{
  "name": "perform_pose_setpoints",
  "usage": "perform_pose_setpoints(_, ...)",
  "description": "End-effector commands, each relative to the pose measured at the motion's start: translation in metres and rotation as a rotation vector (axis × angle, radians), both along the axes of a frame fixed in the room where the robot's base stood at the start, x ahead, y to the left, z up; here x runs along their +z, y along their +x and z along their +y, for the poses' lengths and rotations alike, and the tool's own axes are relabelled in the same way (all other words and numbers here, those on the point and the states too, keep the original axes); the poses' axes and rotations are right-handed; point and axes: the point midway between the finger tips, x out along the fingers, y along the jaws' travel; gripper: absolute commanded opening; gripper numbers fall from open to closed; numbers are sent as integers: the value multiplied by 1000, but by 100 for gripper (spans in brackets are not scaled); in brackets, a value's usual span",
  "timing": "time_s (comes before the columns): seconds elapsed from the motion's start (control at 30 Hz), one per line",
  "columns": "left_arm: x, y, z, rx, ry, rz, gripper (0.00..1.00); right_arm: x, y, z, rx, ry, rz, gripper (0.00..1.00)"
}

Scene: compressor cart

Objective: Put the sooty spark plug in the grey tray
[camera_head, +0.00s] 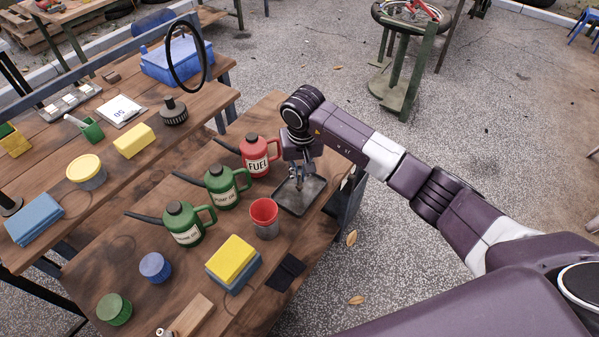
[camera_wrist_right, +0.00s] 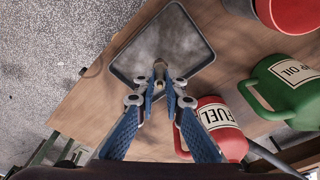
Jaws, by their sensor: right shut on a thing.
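The grey tray (camera_head: 312,189) is a shallow dark-rimmed tray near the right edge of the front bench, beside the red fuel can. It also shows in the right wrist view (camera_wrist_right: 183,35), with no separate object visible on its floor. My right gripper (camera_head: 298,184) points down over the tray. In the right wrist view its fingers are shut on a small spark plug (camera_wrist_right: 160,67), seen nearly end-on against the near part of the tray. Its soot cannot be made out, nor whether it touches the tray. My left gripper is not in view.
The red fuel can (camera_head: 258,157) stands close left of the tray. A red-topped cup (camera_head: 264,214) stands just in front of it. Green cans (camera_head: 184,224) and a yellow sponge-like block (camera_head: 231,259) are further left and nearer. A small metallic piece (camera_head: 166,332) shows at the bottom edge.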

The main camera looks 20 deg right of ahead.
Motion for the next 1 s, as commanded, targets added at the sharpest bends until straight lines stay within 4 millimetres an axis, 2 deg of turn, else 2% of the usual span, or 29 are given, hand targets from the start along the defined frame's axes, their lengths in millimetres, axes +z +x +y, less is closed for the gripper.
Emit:
perform_pose_setpoints(0.37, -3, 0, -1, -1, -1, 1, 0, -8, 1, 0, 1, 1, -2, 0)
perform_pose_setpoints(0.4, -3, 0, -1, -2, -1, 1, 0, -8, 0, 0, 1, 1, -2, 11)
perform_pose_setpoints(0.57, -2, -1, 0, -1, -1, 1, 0, -7, 0, 0, 1, 1, -2, 27)
perform_pose_setpoints(0.93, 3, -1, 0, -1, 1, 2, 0, -1, 0, 1, 1, 1, -2, 27)
perform_pose_setpoints(1.0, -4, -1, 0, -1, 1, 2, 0, 6, 1, 0, 1, -1, -7, 27)
